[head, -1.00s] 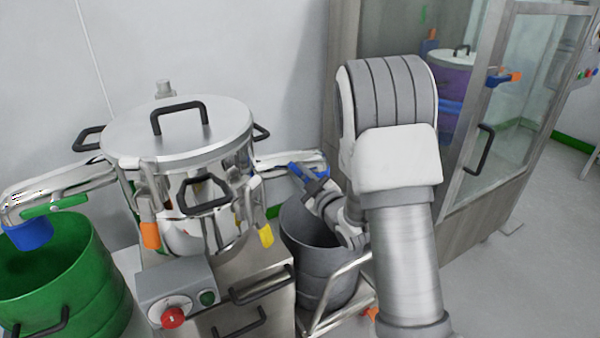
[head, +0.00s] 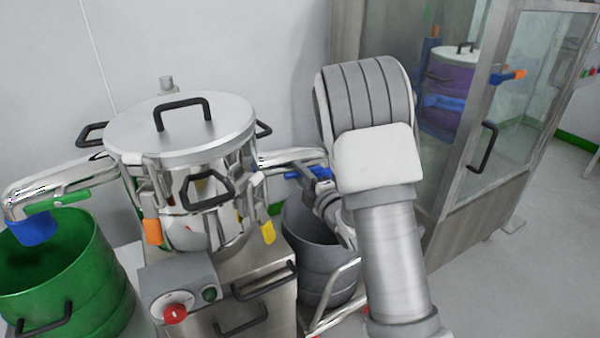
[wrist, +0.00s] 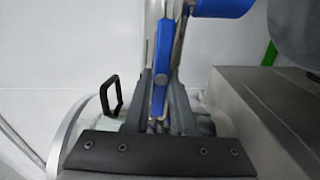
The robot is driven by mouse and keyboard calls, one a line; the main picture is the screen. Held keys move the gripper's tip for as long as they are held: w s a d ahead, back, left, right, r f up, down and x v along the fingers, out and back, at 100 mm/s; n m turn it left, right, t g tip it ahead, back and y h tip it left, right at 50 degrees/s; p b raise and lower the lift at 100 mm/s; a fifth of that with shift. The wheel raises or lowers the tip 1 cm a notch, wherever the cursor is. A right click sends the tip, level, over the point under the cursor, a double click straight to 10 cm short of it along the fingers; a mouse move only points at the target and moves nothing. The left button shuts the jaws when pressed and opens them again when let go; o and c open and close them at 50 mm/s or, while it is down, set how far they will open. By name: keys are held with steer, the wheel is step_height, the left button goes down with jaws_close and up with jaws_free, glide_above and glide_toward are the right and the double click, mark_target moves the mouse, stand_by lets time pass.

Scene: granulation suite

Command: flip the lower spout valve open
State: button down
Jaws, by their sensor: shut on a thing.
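The steel vessel (head: 180,150) has a spout on each side. The right spout (head: 290,157) carries a blue valve lever (head: 300,174) and points over a grey drum. My gripper (head: 318,172) is at this lever. In the wrist view the blue lever (wrist: 161,62) runs between the two dark fingers, and my gripper (wrist: 162,85) is shut on it. The spout's blue end collar (wrist: 222,7) shows at the top of the wrist view. The left spout (head: 55,185) has a green lever (head: 58,201) lying along it and a blue end over a green drum.
The green drum (head: 75,265) stands at left and the grey drum (head: 318,250) at right under the spouts. A control box (head: 178,285) with a red knob is in front of the vessel. A glass-doored cabinet (head: 480,215) stands to the right of my arm.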

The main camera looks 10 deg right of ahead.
steer(key=shift+d+f+n, duration=0.1)
steer(key=shift+f+n, duration=0.05)
steer(key=shift+n, duration=0.45)
steer(key=c, duration=0.8)
jaws_free()
steer(key=shift+o, duration=0.2)
steer(key=p+v, duration=0.9)
steer(key=v, duration=0.8)
steer(key=shift+s, duration=0.2)
